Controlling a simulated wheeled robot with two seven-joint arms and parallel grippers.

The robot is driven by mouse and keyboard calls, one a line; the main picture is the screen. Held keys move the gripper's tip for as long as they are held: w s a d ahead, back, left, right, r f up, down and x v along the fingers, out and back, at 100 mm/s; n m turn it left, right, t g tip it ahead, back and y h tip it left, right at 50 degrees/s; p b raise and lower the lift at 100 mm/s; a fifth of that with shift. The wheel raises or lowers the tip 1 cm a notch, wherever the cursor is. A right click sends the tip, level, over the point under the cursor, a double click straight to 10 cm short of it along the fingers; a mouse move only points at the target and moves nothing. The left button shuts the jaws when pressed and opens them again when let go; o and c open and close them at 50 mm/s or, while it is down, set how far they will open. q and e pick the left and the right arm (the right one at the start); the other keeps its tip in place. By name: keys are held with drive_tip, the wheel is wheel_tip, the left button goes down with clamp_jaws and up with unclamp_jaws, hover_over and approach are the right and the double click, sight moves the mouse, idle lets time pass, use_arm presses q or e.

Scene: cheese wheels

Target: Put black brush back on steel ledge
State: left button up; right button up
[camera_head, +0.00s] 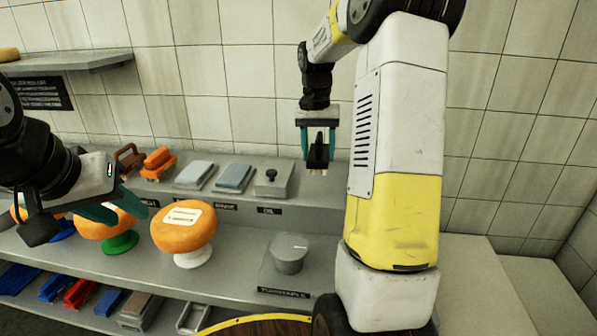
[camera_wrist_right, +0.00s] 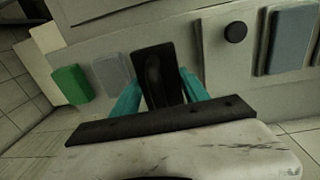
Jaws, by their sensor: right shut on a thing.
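My right gripper (camera_head: 318,140) points down above the steel ledge (camera_head: 312,190) along the tiled wall. It is shut on the black brush (camera_head: 318,157). In the right wrist view the black brush (camera_wrist_right: 156,75) is a dark rectangular block with a raised handle, between the teal fingers. It appears held above the ledge surface, right of a flat box with a black knob (camera_head: 271,175). My left gripper (camera_head: 118,204) is at the left near the orange cheese wheels, its teal fingers apart and nothing seen between them.
The ledge also holds a brown brush (camera_head: 128,160), an orange brush (camera_head: 158,163), and grey cloth blocks (camera_head: 234,178). Cheese wheels (camera_head: 183,226) on stands and a grey pot (camera_head: 288,253) are in front. The right wrist view shows a green block (camera_wrist_right: 71,85).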

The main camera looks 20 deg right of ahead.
sight(317, 138)
drive_tip(key=shift+f, duration=3.55)
drive_tip(key=o, duration=1.6)
drive_tip(key=shift+f, duration=0.1)
drive_tip(key=r, duration=1.2)
drive_tip(key=shift+w+a, duration=0.1)
drive_tip(key=shift+a, duration=0.2)
drive_tip(key=s+a+n+t+y, duration=0.1)
drive_tip(key=s+a, duration=0.3)
drive_tip(key=s, duration=0.4)
drive_tip(key=s+a+r+n+t+y, duration=0.1)
drive_tip(key=s+a+n+t, duration=0.2)
drive_tip(key=s, duration=0.5)
drive_tip(key=s+a+r+n+t, duration=0.1)
drive_tip(key=s+a+t, duration=0.1)
drive_tip(key=s+a, duration=0.3)
drive_tip(key=shift+s+a+r+n+y, duration=0.1)
drive_tip(key=shift+s+a+n+y, duration=0.1)
drive_tip(key=shift+s, duration=0.7)
drive_tip(key=shift+s+a+r+n+y, duration=0.1)
drive_tip(key=shift+s+n+y, duration=0.1)
drive_tip(key=shift+s, duration=0.65)
